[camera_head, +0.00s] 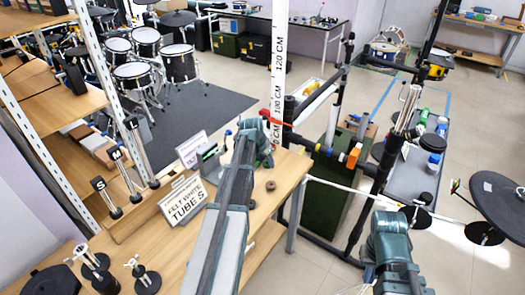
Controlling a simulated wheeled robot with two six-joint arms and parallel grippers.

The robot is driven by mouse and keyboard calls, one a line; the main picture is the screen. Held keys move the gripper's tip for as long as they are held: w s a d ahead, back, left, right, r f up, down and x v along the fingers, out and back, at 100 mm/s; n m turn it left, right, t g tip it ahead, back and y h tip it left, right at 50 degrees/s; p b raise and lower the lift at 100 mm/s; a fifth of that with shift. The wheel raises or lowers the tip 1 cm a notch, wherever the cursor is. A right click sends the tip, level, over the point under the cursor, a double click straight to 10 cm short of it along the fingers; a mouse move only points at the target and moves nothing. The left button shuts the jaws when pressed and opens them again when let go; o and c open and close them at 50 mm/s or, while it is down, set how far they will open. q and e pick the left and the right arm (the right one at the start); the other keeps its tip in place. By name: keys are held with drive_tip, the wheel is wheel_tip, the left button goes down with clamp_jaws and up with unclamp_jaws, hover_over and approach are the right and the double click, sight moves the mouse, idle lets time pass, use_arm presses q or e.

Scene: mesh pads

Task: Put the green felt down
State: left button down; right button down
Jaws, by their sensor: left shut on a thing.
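My left gripper (254,136) is above the far right part of the wooden table, at the end of my arm that comes up from the bottom. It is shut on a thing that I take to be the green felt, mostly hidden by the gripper. A sign reading FELT TUBE S (184,199) stands on the table to the left of my arm. My right arm shows at the bottom right; its fingers are not visible.
Three rods with tags S (107,200), M and L stand on a wooden block at the table's left. A small brown ring (271,186) lies right of my left arm. A white height post (279,75) and black rack rise beyond.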

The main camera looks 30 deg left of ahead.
use_arm(q)
drive_tip(key=w+a, duration=0.3)
drive_tip(key=w, duration=0.1)
drive_tip(key=w+a+f+b, duration=0.1)
drive_tip(key=w+a, duration=0.2)
drive_tip(key=w, duration=0.1)
drive_tip(key=w+a, duration=0.3)
drive_tip(key=w, duration=0.1)
drive_tip(key=shift+f, duration=0.2)
drive_tip(key=f+b, duration=0.3)
drive_tip(key=b, duration=0.1)
drive_tip(key=shift+w+a+f, duration=0.25)
drive_tip(key=shift+w+f, duration=0.1)
drive_tip(key=shift+f, duration=0.15)
drive_tip(key=c, duration=0.6)
unclamp_jaws()
drive_tip(key=p+v, duration=1.1)
drive_tip(key=v, duration=0.1)
drive_tip(key=shift+r, duration=0.25)
